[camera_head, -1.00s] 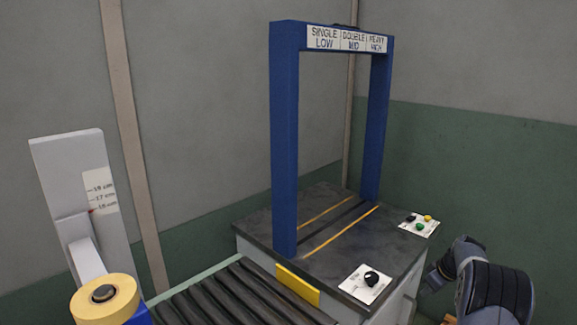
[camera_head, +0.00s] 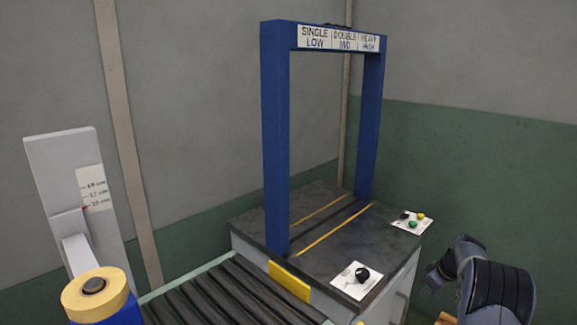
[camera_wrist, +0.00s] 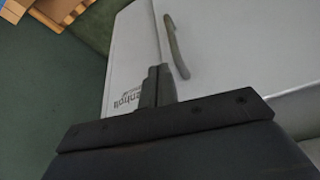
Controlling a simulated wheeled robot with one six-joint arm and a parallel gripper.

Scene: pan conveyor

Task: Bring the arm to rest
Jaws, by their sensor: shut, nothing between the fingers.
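My arm shows at the lower right of the head view, beside the grey-sided machine with the blue arch (camera_head: 276,140). My gripper (camera_wrist: 158,72) is in the middle of the wrist view, with its dark fingers together and nothing between them. It points toward a pale grey cabinet face (camera_wrist: 215,50) with a curved grey handle (camera_wrist: 176,45) and some dark lettering. The handle looks close to the fingertips. I cannot tell whether they touch.
Left of the machine run conveyor rollers (camera_head: 215,300) and a yellow roll (camera_head: 95,293) by a grey upright with a scale. Wooden pieces (camera_wrist: 48,15) lie on the green floor.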

